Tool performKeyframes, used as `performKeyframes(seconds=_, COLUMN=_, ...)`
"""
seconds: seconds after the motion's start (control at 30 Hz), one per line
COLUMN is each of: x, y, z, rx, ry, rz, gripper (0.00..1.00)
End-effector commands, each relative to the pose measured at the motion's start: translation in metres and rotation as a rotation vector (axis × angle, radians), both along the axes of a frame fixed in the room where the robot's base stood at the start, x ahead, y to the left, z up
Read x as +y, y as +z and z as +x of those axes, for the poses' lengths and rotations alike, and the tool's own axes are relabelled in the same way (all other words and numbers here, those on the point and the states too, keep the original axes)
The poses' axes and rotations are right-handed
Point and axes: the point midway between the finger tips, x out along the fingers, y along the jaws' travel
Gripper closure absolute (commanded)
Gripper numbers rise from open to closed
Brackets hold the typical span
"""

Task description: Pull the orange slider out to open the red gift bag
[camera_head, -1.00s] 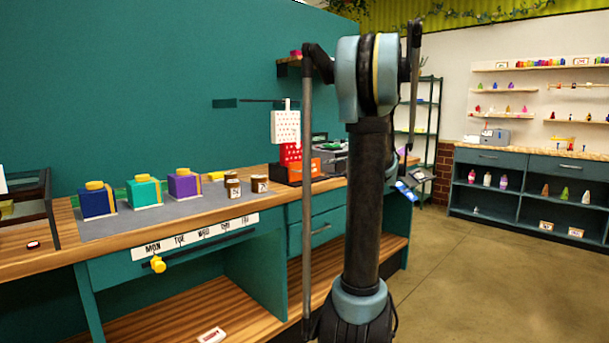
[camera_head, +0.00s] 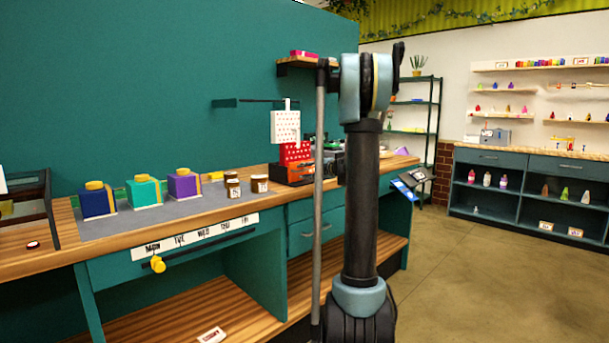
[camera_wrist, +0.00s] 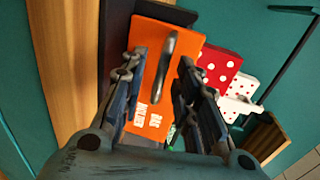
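The orange slider (camera_wrist: 148,40) fills the upper middle of the wrist view. It is a flat orange plate with white lettering and a curved grey handle (camera_wrist: 165,66). My gripper (camera_wrist: 162,62) is open, its two fingers on either side of the handle with gaps visible. I cannot tell the depth between fingertips and handle. The red gift bag (camera_wrist: 217,68) with white dots is just right of the slider. In the head view the red bag (camera_head: 295,152) stands at the back of the counter; my arm hides the gripper there.
A white dotted bag or card (camera_head: 285,127) hangs above the red bag. Blue (camera_head: 97,203), teal (camera_head: 144,191) and purple (camera_head: 184,186) boxes and brown jars (camera_head: 259,184) stand left on the counter. A dark rail (camera_head: 240,102) and a wooden shelf (camera_head: 298,63) are on the teal wall.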

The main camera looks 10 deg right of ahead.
Motion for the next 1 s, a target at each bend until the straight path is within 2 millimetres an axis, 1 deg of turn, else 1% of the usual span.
performKeyframes(seconds=0.13, x=0.005, y=-0.002, z=0.005, rx=0.0, ry=0.001, rz=0.0, gripper=0.71)
performKeyframes(seconds=0.4, x=0.005, y=-0.002, z=0.006, rx=0.0, ry=0.001, rz=0.0, gripper=0.71)
performKeyframes(seconds=0.43, x=0.005, y=-0.002, z=0.006, rx=0.0, ry=0.001, rz=0.0, gripper=0.75)
performKeyframes(seconds=0.53, x=0.005, y=-0.002, z=0.006, rx=0.0, ry=0.001, rz=0.0, gripper=0.98)
performKeyframes(seconds=0.57, x=0.005, y=-0.002, z=0.006, rx=0.0, ry=0.001, rz=0.0, gripper=1.0)
performKeyframes(seconds=0.83, x=0.007, y=-0.002, z=0.004, rx=0.0, ry=0.004, rz=-0.001, gripper=1.0)
performKeyframes(seconds=1.0, x=0.02, y=-0.003, z=-0.006, rx=0.001, ry=0.025, rz=-0.002, gripper=1.0)
